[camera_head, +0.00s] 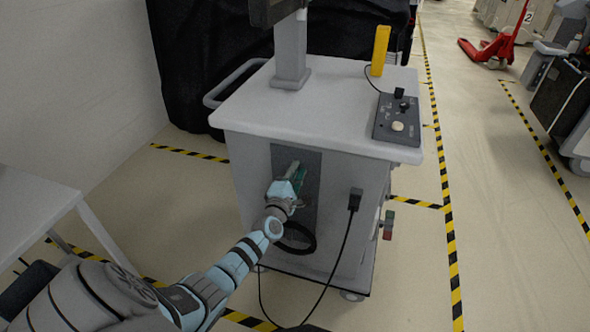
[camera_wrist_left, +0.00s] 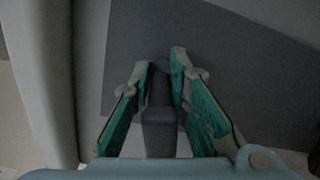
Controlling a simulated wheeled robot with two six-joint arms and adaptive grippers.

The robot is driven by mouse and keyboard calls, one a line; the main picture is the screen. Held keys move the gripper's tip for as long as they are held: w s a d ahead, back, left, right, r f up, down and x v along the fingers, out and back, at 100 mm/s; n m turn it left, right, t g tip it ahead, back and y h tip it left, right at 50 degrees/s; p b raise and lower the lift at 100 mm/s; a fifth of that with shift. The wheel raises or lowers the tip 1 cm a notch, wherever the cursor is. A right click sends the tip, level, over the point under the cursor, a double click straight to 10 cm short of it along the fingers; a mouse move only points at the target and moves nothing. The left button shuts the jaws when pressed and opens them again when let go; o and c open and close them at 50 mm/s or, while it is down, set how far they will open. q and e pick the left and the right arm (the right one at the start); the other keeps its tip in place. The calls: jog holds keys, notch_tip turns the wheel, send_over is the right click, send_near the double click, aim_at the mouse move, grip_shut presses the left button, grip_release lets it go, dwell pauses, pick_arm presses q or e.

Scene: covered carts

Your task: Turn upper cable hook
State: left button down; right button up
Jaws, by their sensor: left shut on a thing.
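A grey cart (camera_head: 258,165) stands in the middle of the head view with a dark panel (camera_head: 313,195) on its near side. My left gripper (camera_head: 296,172) reaches the upper part of this panel. In the left wrist view its two green-padded fingers (camera_wrist_left: 165,80) are closed on the dark upper cable hook (camera_wrist_left: 160,125), which lies between them against the dark panel (camera_wrist_left: 235,60). In the head view the gripper hides the hook. A black cable loop (camera_head: 297,240) hangs on the lower part of the panel. My right gripper is not in view.
A black cable with a plug (camera_head: 354,200) hangs right of the panel down to the floor. A control box (camera_head: 397,120) and a yellow block (camera_head: 380,50) are on the cart top. A light table (camera_head: 35,205) stands at left.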

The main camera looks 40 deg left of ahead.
pick_arm(q)
jog(key=m, duration=0.4)
jog(key=m+p, duration=0.1)
jog(key=m, duration=0.1)
jog(key=shift+f+m, duration=0.3)
jog(key=shift+f, duration=0.05)
jog(key=m+p, duration=0.1)
jog(key=m, duration=0.4)
jog(key=shift+a+f, duration=0.15)
jog(key=m, duration=0.2)
jog(key=m+p, duration=0.1)
jog(key=m, duration=0.1)
jog(key=shift+s+a+f+m, duration=0.1)
jog(key=shift+a+f+m, duration=0.1)
jog(key=shift+m, duration=0.2)
jog(key=shift+a+m+p, duration=0.2)
jog(key=shift+m+p, duration=0.2)
jog(key=shift+m, duration=1.8)
jog(key=shift+r, duration=0.1)
jog(key=c, duration=1.8)
grip_release()
jog(key=shift+o, duration=0.2)
jog(key=shift+s, duration=0.15)
